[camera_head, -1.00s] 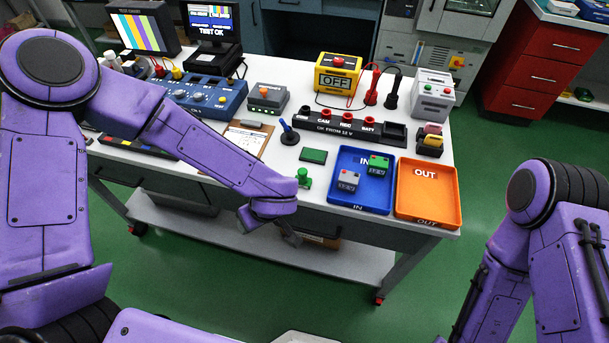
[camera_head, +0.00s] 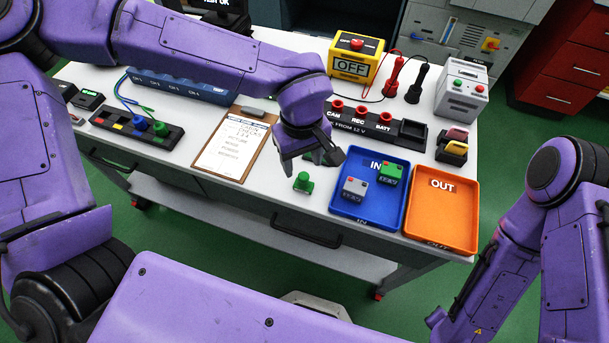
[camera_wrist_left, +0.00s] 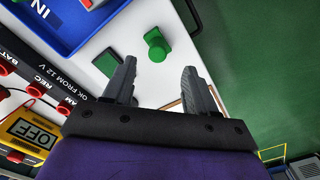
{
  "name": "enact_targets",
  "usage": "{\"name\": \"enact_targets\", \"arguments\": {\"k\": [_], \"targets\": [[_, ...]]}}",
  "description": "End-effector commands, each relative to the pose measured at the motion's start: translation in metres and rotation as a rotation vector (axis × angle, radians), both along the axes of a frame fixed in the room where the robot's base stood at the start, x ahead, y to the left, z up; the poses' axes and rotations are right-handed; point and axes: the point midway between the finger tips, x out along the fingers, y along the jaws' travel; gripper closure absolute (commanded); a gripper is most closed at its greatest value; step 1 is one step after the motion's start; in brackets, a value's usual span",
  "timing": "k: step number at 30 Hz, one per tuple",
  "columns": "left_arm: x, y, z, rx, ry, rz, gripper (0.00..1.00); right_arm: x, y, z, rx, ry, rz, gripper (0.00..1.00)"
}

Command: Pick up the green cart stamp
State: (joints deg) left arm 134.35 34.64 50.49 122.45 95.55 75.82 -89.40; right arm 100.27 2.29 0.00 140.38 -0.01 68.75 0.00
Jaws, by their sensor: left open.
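The green cart stamp (camera_head: 303,183) stands on the white table near its front edge, left of the blue IN tray (camera_head: 344,207). The stamp also shows in the left wrist view (camera_wrist_left: 157,44), just beyond the fingertips and between their lines. My left gripper (camera_head: 312,168) is open and empty, above the table and slightly behind the stamp; its fingers also show in the left wrist view (camera_wrist_left: 157,75). They are apart from the stamp. A flat green pad (camera_wrist_left: 107,62) lies beside the stamp and is mostly hidden by the gripper in the head view. My right gripper is out of view.
The blue tray holds a grey block (camera_head: 354,188) and a green-topped block (camera_head: 390,174). The orange OUT tray (camera_head: 468,240) sits to its right. A clipboard (camera_head: 214,170) lies to the left. The black socket strip (camera_head: 412,131) stands behind the blue tray.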

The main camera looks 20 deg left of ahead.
Motion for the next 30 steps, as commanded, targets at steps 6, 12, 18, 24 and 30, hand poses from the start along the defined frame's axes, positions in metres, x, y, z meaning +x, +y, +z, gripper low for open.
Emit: {"name": "enact_targets", "arguments": {"k": [6, 12, 18, 24, 30], "targets": [[0.001, -0.001, -0.028, 0.001, 0.001, -0.006, 0.43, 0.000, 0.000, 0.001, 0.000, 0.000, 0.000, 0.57], [0.002, 0.000, -0.064, 0.002, 0.001, -0.003, 0.43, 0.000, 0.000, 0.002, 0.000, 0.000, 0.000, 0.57], [0.002, 0.000, -0.071, 0.001, -0.001, 0.001, 0.43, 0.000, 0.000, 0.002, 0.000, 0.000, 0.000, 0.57], [0.002, 0.000, -0.070, 0.001, -0.001, 0.001, 0.82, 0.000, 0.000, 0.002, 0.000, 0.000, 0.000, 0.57], [0.002, 0.000, -0.070, 0.000, -0.001, 0.001, 1.00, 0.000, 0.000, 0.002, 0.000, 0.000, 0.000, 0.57]]}}
